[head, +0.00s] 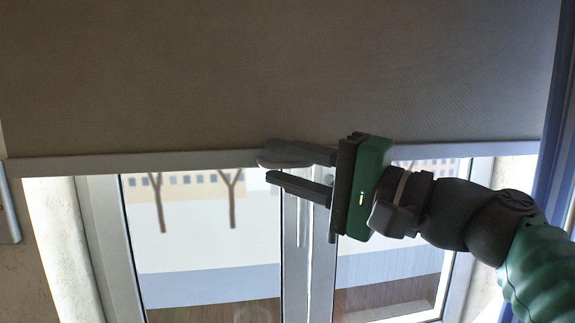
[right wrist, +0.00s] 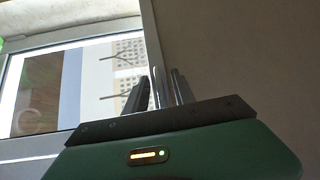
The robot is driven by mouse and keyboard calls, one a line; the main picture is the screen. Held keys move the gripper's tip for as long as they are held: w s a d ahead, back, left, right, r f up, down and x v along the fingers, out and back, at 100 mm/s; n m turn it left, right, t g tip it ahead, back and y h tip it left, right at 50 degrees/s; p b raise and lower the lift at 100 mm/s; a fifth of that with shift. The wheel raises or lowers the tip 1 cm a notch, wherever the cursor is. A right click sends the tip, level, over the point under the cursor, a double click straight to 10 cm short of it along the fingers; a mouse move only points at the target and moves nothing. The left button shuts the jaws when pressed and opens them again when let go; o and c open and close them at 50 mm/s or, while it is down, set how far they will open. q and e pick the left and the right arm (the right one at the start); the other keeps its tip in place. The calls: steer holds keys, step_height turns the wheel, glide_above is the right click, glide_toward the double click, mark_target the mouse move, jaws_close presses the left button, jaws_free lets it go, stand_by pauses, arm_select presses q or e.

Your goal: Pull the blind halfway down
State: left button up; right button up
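The beige-grey blind (head: 250,80) hangs across the top half of the head view. Its light bottom bar (head: 120,164) crosses the window, with a small pale rounded handle (head: 284,163) near the middle. My right gripper (head: 276,164) comes in from the right at the bar. Its fingers are apart, the upper one over the handle and bar, the lower one below with a visible gap. In the right wrist view, the fingers (right wrist: 158,90) stand either side of the bar's pale edge; I cannot tell whether either touches it. My left gripper is not in view.
The window frame (head: 297,245) and glass show below the bar, with bare trees outside. A blue upright edge (head: 562,150) stands at the far right. A pale fixture (head: 8,205) is on the wall at the left. Space below the bar left of the gripper is clear.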

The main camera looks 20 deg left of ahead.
steer(key=shift+d, duration=0.1)
steer(key=shift+w+d, duration=0.1)
steer(key=shift+d, duration=0.15)
steer(key=b+v, duration=0.4)
steer(key=v, duration=1.2)
steer(key=shift+f, duration=0.1)
